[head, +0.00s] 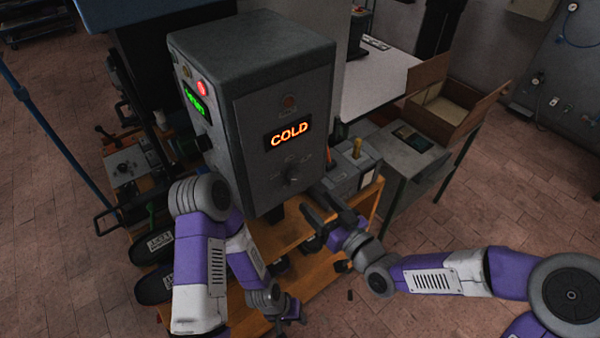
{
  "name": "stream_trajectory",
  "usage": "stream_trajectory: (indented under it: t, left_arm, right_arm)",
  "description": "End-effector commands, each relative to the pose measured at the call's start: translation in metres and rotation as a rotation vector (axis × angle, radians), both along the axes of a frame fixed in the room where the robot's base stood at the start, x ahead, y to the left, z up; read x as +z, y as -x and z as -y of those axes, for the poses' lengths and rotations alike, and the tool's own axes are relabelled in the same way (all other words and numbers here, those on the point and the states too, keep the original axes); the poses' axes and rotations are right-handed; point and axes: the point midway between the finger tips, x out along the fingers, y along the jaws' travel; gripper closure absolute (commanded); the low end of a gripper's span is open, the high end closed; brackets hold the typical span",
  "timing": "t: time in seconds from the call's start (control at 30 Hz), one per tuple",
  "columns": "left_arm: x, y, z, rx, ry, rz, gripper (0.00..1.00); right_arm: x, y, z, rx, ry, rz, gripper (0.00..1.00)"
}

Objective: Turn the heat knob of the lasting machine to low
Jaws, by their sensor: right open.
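The lasting machine (262,75) is a large grey box in the middle of the head view. Its front panel carries a display (288,133) reading "COLD" in orange.
The machine's left face has a green display (193,101) and a red light (202,89). The orange bench (290,238) lies under the machine.

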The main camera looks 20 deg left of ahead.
Motion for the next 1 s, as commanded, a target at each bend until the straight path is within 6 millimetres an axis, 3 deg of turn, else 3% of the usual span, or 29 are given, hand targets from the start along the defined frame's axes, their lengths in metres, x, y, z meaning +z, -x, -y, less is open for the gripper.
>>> stream_trajectory:
  t: [0.1,0.5,0.9,1.0]
  left_arm:
    - [0.003,0.0,0.0,0.001,0.0,0.0,0.61]
    - [0.014,0.0,0.0,0.001,0.0,0.0,0.61]
    - [0.015,0.0,0.0,0.001,0.0,0.0,0.61]
    - [0.015,0.0,0.0,0.001,0.0,0.0,0.61]
  right_arm:
    - [0.011,-0.003,-0.01,0.011,-0.011,0.027,0.34]
    - [0.009,-0.038,-0.054,0.01,-0.008,0.023,0.34]
    - [0.007,-0.044,-0.061,0.007,-0.007,0.021,0.34]
    - [0.007,-0.044,-0.061,0.007,-0.007,0.021,0.47]
